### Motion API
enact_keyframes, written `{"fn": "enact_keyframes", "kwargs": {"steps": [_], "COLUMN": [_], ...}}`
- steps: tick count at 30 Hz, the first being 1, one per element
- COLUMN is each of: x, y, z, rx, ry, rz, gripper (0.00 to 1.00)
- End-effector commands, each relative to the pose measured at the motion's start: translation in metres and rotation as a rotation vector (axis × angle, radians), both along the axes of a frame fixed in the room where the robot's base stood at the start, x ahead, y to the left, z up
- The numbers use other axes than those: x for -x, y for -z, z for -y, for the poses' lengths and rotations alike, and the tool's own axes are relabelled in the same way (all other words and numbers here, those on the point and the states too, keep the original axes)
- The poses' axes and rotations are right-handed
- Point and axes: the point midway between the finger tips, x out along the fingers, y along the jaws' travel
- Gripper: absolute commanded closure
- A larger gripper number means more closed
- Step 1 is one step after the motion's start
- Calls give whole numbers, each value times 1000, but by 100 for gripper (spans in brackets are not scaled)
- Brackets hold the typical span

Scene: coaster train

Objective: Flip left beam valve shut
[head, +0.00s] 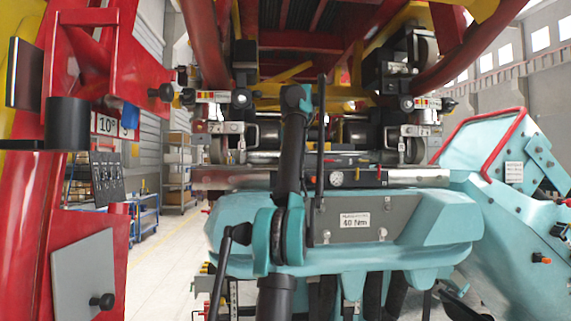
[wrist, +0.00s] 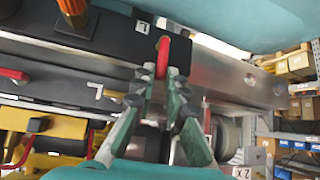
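In the wrist view a small red valve handle (wrist: 163,54) sits on the dark part of the beam (wrist: 108,44), beside its bare metal end. My gripper (wrist: 160,74) has its two green fingers drawn close together, one fingertip on each side of the handle's near end. Whether the fingertips press on it cannot be told. In the head view the metal beam (head: 405,178) crosses the middle, with a round gauge (head: 336,178). My arm stands in front of the beam's left part. The gripper and this handle cannot be made out there.
A teal housing (head: 350,220) with a 40 Nm label lies below the beam. A teal block with a red rail (head: 503,145) stands at right, and a red frame (head: 85,250) at left. Shelves (wrist: 300,105) stand beyond the beam's end. Free floor shows at left.

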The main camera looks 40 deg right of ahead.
Motion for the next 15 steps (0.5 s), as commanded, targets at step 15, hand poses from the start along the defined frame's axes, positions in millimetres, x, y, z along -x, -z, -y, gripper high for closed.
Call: {"fn": "enact_keyframes", "kwargs": {"steps": [15], "x": [-1], "y": [-1], "z": [-1], "rx": [13], "ry": [0], "rz": [-6], "gripper": [68]}}
